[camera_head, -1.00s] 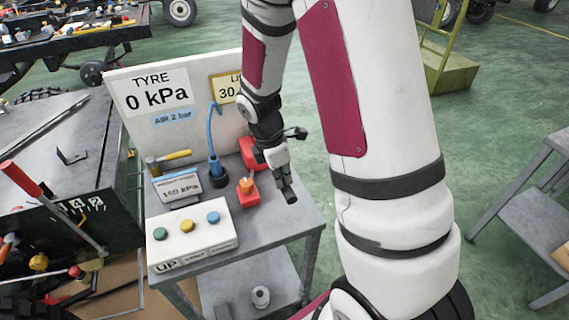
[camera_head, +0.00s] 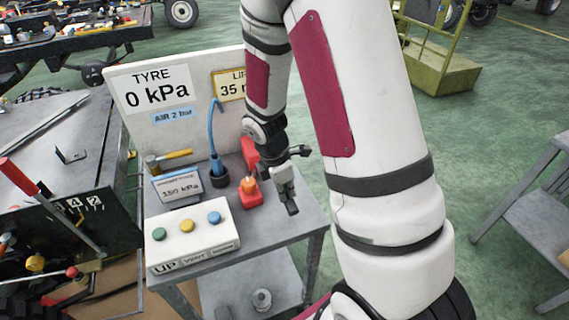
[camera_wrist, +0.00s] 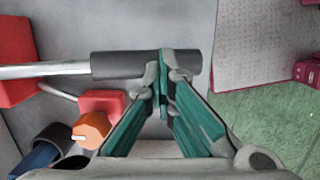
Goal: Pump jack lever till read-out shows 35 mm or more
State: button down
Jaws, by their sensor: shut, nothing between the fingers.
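The jack shows as a red body (camera_head: 250,154) on the small bench, partly behind my arm. In the wrist view the red body (camera_wrist: 16,60) is at the left edge, and a silver lever with a black grip (camera_wrist: 125,65) runs right from it. My gripper (camera_head: 291,207) is over the bench's right side. In the wrist view my gripper (camera_wrist: 163,95) is shut and empty, its tips overlapping the grip near its right end. I cannot tell whether they touch it. The yellow-framed read-out (camera_head: 231,86) shows "35"; my arm hides the rest.
A white button box (camera_head: 194,238) stands at the bench's front. A white panel (camera_head: 190,125) reads "TYRE 0 kPa". A red block with an orange knob (camera_head: 250,188) and a blue hose (camera_head: 215,130) stand left of my gripper. Open green floor (camera_head: 480,150) lies to the right.

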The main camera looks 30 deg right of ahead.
jog(key=s+a+r+p, duration=0.2)
jog(key=a+r+p, duration=0.1)
jog(key=r, duration=1)
jog(key=shift+r, duration=0.25)
jog(key=shift+a, duration=0.1)
dwell(1.5)
